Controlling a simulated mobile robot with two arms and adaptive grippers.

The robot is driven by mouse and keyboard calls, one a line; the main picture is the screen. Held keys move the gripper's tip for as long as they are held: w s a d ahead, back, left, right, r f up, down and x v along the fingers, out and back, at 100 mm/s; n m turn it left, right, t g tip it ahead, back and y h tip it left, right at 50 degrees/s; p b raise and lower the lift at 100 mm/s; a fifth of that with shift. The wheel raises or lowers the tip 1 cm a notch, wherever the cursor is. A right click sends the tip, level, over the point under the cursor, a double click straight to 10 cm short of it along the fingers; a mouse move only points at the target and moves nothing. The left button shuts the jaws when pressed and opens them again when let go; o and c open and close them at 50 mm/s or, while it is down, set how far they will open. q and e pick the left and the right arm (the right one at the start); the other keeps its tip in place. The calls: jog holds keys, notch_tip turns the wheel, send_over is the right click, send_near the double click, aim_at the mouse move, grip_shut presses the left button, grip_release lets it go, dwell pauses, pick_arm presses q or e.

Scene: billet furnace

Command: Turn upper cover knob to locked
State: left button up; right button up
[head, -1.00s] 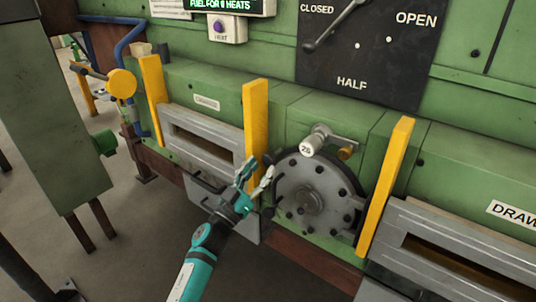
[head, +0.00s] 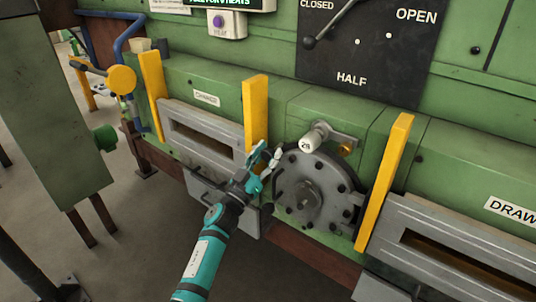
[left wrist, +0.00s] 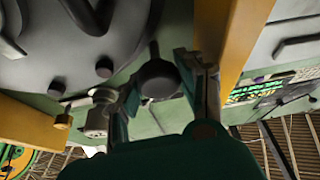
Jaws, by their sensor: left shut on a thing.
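The round grey cover (head: 308,200) with its bolted rim is on the green furnace front in the head view. The upper cover knob, at the cover's upper left edge, is mostly hidden by my left gripper (head: 266,158) in the head view. In the left wrist view the dark round knob (left wrist: 158,79) sits between the two fingers of my left gripper (left wrist: 160,88), which is shut on it. A lower dark knob (head: 267,208) is at the cover's lower left edge. I cannot read the upper knob's turn position. My right gripper is out of view.
Yellow posts (head: 256,112) and (head: 384,185) stand out on both sides of the cover. The floor below is open.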

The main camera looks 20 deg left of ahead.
pick_arm(q)
jog(key=shift+m, duration=0.6)
jog(key=m+h, duration=0.1)
jog(key=m, duration=0.1)
jog(key=m+g+h+b, duration=0.1)
jog(key=m+h, duration=0.1)
jog(key=m, duration=0.1)
jog(key=shift+f+m+g, duration=0.1)
jog(key=shift+m+g, duration=0.2)
jog(key=m+g+h, duration=0.1)
jog(key=m, duration=0.3)
jog(key=shift+h, duration=0.3)
jog(key=m+g, duration=0.1)
jog(key=m, duration=0.2)
jog(key=shift+d+m+g+h, duration=0.1)
jog(key=shift+m+g+h, duration=0.2)
jog(key=shift+h, duration=0.1)
jog(key=m+g+p, duration=0.1)
jog(key=m+g, duration=0.1)
jog(key=m, duration=0.3)
jog(key=shift+s, duration=0.1)
jog(key=m+p, duration=0.1)
jog(key=m, duration=0.1)
jog(key=m+g+p, duration=0.1)
jog(key=m, duration=0.1)
jog(key=shift+d+f+g, duration=0.1)
jog(key=shift+g, duration=0.2)
jog(key=shift+m, duration=0.3)
jog(key=shift+f, duration=0.1)
